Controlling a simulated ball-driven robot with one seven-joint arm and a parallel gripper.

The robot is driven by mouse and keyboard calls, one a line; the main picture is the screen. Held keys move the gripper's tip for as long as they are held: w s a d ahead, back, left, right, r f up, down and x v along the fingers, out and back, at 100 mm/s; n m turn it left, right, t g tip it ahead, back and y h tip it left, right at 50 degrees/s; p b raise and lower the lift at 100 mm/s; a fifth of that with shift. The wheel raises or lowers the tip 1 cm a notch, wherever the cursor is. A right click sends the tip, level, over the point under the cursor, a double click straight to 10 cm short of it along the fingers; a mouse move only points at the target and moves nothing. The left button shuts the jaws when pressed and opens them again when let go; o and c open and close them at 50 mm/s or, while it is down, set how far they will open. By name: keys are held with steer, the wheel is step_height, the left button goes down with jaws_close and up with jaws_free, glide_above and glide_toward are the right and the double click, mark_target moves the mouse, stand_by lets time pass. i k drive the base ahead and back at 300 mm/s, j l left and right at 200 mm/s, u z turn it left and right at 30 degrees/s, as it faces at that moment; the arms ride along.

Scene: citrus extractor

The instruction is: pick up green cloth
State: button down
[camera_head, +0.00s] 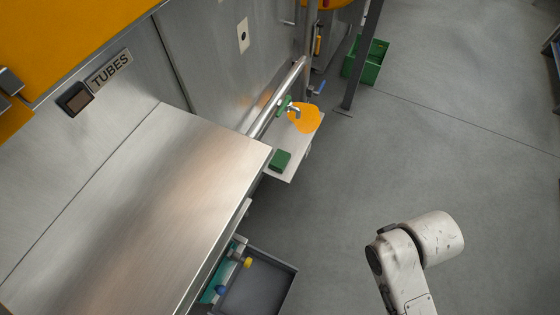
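A small dark green folded piece (280,160), which looks like the green cloth, lies on a narrow pale shelf (292,169) beside the right end of the steel counter. It is flat and nothing covers it. A worn white link of my arm shows at the bottom right, well to the right of the shelf and apart from it. My gripper is outside the picture, so its fingers are hidden from me.
The steel counter (150,210) fills the left, its corner close to the shelf. A pipe, a tap (291,107) and an orange piece (303,118) stand behind the cloth. A grey open bin (278,287) is below the counter. A green crate (368,60) stands farther back. The floor (430,140) is clear.

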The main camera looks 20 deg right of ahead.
mark_target(279, 161)
steer(key=i+l, duration=1.2)
steer(key=l, duration=0.2)
steer(key=i+l+u, duration=0.2)
steer(key=u, duration=0.15)
steer(key=i+l+u, duration=0.15)
steer(key=l+u, duration=0.2)
steer(key=i+l+u, duration=0.1)
steer(key=l+u, duration=0.25)
steer(key=l, duration=0.15)
steer(key=u, duration=1.5)
